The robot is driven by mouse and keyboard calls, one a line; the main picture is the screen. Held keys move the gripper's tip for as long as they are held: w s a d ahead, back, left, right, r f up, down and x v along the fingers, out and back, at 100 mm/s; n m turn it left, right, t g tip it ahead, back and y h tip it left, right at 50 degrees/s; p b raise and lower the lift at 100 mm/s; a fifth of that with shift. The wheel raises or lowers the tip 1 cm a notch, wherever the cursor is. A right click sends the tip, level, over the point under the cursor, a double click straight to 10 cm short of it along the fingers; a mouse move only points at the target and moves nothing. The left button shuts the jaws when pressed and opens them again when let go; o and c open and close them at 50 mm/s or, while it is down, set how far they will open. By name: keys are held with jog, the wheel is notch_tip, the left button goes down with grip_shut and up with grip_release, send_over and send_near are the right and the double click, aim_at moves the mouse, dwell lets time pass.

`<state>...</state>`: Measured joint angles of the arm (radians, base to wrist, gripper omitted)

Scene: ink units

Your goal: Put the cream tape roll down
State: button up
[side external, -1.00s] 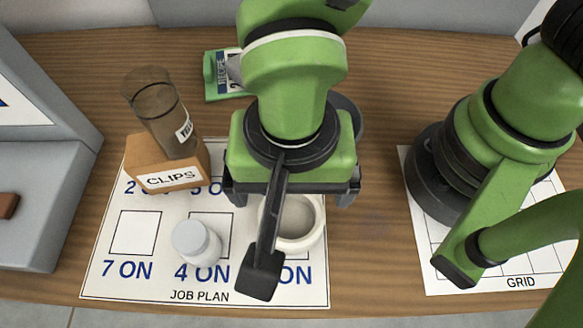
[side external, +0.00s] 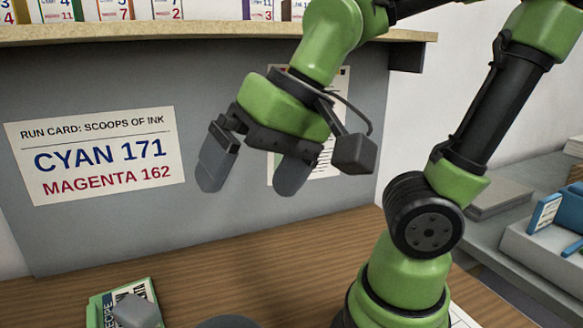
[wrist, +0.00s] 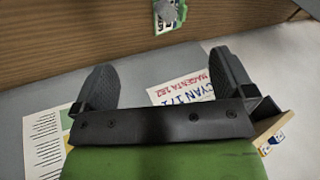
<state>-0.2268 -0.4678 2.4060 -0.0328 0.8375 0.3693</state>
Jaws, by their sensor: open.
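My gripper (side external: 251,182) is raised in front of the grey back panel, its two dark fingers wide apart with nothing between them. The wrist view also shows the fingers (wrist: 162,70) spread and empty. The cream tape roll is not in either view now. The job plan sheet is also out of view.
A run card (side external: 95,155) reading CYAN 171, MAGENTA 162 is on the panel, with another sheet (side external: 333,155) behind my gripper. A shelf (side external: 130,32) with several boxes overhangs. A green-edged recipe card (side external: 104,312) with a grey object (side external: 137,311) lies on the wooden table (side external: 200,282).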

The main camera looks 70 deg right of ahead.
jog(key=s+d, duration=0.1)
jog(key=s+d+r+n+t, duration=0.1)
jog(key=s+d+t, duration=0.1)
jog(key=shift+d+r+h, duration=0.2)
jog(key=shift+r+h, duration=0.05)
jog(key=shift+h, duration=0.05)
